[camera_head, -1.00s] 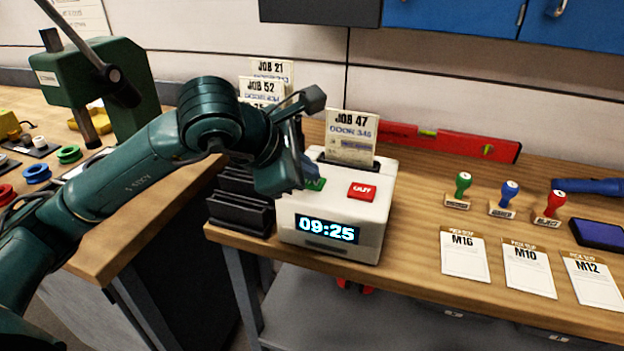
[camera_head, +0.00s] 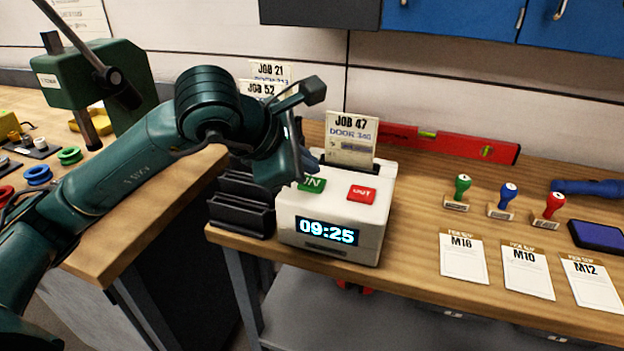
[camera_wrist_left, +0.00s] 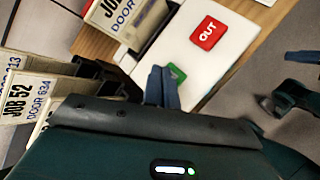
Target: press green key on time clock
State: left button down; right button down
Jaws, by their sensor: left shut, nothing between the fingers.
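The white time clock (camera_head: 330,218) stands on the wooden bench, its display reading 09:25. A card marked JOB 47 (camera_head: 351,138) stands in the slot at the clock's back. My left gripper (camera_head: 309,162) is shut and empty, its fingertips just behind and above the green key. In the left wrist view, the shut fingers (camera_wrist_left: 162,84) partly cover the green key (camera_wrist_left: 176,73), and the red key (camera_wrist_left: 208,32) is clear. Whether the tips touch the clock I cannot tell.
A black card rack (camera_head: 240,207) with job cards stands left of the clock. A red level (camera_head: 450,141) lies along the wall. Stamps (camera_head: 508,199), paper slips (camera_head: 526,268) and a purple ink pad (camera_head: 598,234) lie to the right.

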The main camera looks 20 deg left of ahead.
aim_at(306, 185)
pick_arm(q)
jog(key=shift+r, duration=0.1)
jog(key=shift+r+p, duration=1.45)
jog(key=shift+r, duration=1)
jog(key=shift+f, duration=0.1)
